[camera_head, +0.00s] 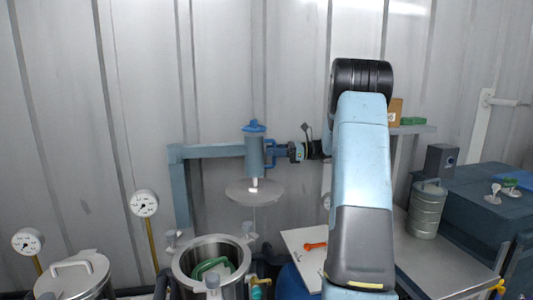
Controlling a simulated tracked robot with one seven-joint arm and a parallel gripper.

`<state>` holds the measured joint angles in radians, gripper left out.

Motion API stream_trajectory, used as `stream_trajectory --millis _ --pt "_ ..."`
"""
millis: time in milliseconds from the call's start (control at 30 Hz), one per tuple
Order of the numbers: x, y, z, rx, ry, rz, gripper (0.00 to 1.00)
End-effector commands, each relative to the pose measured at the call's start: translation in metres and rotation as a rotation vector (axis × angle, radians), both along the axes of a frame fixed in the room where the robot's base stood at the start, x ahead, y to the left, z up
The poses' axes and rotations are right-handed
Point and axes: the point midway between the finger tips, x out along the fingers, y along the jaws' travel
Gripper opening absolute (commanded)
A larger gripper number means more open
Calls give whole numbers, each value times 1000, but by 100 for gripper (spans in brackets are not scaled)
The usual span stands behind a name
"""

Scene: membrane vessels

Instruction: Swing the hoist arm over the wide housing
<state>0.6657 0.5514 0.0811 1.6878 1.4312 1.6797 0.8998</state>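The hoist arm (212,151) is a blue-grey beam that runs right from an upright post (182,200). At its right end is a grey-blue hoist body (254,152) with a blue cap. A flat round grey lid (254,192) hangs below it. The wide housing (212,252) is an open steel cylinder at the bottom, lower and left of the lid, with something green inside. My gripper (275,152) reaches in from the right to the hoist body's right side, at a blue handle-like part. Its fingertips are too small to tell whether they are shut on it.
A lidded steel vessel (75,277) and two gauges (144,203) (27,241) stand at left. A white board with an orange tool (314,246) lies right of the housing. A metal canister (426,209) stands on the bench at right. The corrugated wall is close behind.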

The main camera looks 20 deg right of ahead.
Motion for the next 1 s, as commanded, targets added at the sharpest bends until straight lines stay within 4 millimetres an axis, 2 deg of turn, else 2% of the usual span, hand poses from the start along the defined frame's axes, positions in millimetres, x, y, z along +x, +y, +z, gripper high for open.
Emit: stream_trajectory --millis 233,633,967,1000 --pt "0 1 0 0 0 1 38" --pt "1 1 0 0 0 1 0" --pt "1 2 0 -1 0 2 0" --pt "0 36 0 0 3 9 0"
